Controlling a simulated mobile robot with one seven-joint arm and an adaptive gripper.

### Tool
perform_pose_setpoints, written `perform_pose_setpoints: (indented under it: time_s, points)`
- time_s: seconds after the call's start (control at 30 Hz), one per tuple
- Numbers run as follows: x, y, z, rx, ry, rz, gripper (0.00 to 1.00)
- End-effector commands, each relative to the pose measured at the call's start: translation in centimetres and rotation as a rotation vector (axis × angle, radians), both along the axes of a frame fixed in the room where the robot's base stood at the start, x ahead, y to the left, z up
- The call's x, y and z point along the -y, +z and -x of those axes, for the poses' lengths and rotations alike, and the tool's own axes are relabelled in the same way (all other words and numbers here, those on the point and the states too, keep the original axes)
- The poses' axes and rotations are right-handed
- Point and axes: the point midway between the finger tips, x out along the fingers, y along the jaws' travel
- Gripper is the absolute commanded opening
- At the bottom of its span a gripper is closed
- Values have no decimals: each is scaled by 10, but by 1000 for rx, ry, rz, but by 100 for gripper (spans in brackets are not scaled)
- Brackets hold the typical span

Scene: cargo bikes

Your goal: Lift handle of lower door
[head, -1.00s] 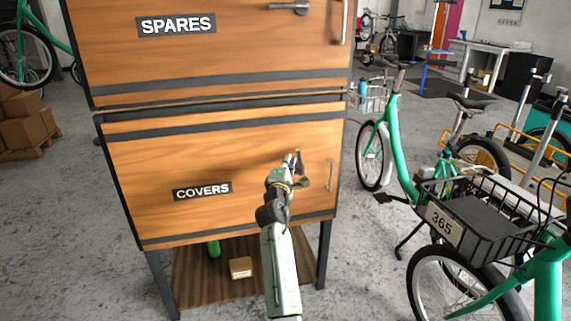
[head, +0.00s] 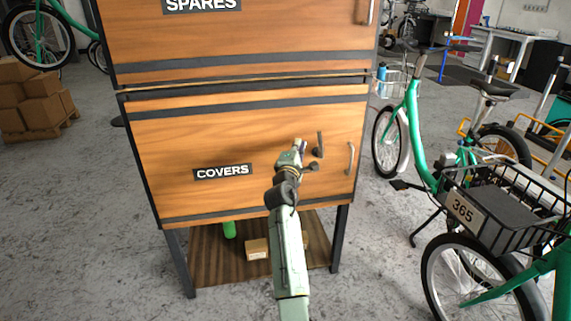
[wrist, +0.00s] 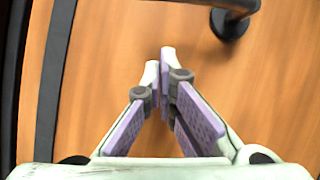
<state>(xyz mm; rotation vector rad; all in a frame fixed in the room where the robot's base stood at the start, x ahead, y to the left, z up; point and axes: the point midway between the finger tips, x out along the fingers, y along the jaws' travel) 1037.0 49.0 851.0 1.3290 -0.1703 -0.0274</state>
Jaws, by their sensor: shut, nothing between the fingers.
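The lower door (head: 200,140), orange wood with a "COVERS" label, is closed or nearly so. Its dark lever handle (head: 320,143) stands upright near the right side. A grey pull handle (head: 351,157) is fixed farther right. My gripper (head: 301,147) is just left of the lever in the picture, with a small visible gap. In the wrist view my gripper (wrist: 159,62) has its fingertips together with nothing between them, facing bare wood. Part of a dark handle with a round base (wrist: 229,24) shows at the top right there, apart from the fingers.
The upper "SPARES" door (head: 240,45) is above. Below the cabinet are a small box (head: 257,248) and a green object (head: 229,229) on a wooden shelf. A green cargo bike (head: 470,215) with a black basket stands to the right. Floor at left is clear up to the cardboard boxes (head: 40,108).

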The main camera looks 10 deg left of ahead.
Motion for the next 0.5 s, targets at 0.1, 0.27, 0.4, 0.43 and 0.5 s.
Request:
perform_pose_setpoints:
  time_s: [0.1,0.27,0.4,0.43,0.5]
  points:
    - [-3,-4,21,1,-1,-2,0]
    - [-7,-7,55,1,-1,-3,0]
    - [-10,-8,78,0,0,-1,0]
    - [-11,-9,83,0,0,-1,0]
    - [-12,-9,90,0,0,-2,0]
